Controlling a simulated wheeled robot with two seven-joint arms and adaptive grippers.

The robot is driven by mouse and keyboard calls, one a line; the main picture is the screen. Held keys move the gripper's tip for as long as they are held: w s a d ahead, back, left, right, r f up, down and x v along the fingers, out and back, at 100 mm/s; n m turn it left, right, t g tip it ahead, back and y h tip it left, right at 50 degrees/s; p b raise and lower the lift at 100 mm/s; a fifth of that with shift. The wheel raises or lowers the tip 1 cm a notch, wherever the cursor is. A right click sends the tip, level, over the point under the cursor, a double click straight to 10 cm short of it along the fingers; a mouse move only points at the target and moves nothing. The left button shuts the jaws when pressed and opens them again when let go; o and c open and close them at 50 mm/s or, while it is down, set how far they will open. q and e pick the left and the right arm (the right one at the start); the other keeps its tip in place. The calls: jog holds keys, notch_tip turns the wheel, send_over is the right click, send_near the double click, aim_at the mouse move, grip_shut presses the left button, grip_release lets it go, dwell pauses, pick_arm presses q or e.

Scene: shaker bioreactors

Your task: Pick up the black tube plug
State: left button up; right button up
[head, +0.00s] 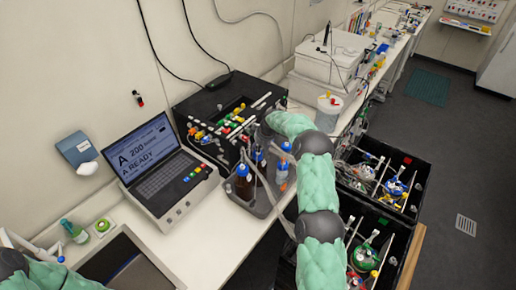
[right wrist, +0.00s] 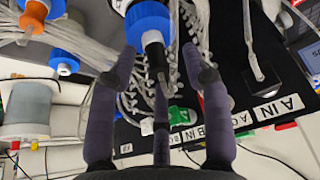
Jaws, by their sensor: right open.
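The black tube plug (right wrist: 155,52) appears to be the dark cylinder under a blue cap (right wrist: 147,20) in the right wrist view. My right gripper (right wrist: 160,68) is open, with its fingers on either side of this dark piece and a gap to each side. Contact with the lower finger cannot be told. In the head view, my right arm reaches over the bottle tray (head: 262,208) toward the black box, and its fingers are mostly hidden.
A black box (head: 198,103) with coloured connectors stands behind the tray. A laptop (head: 163,178) is to its left. Blue-capped bottles (head: 243,183) crowd the tray. Clear tubing (right wrist: 85,60) runs close to the right fingers. Black crates (head: 419,167) stand on the right.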

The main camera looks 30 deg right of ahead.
jog(key=shift+f, duration=0.1)
jog(key=shift+c, duration=0.3)
jog(key=c, duration=0.8)
jog(key=shift+w, duration=0.1)
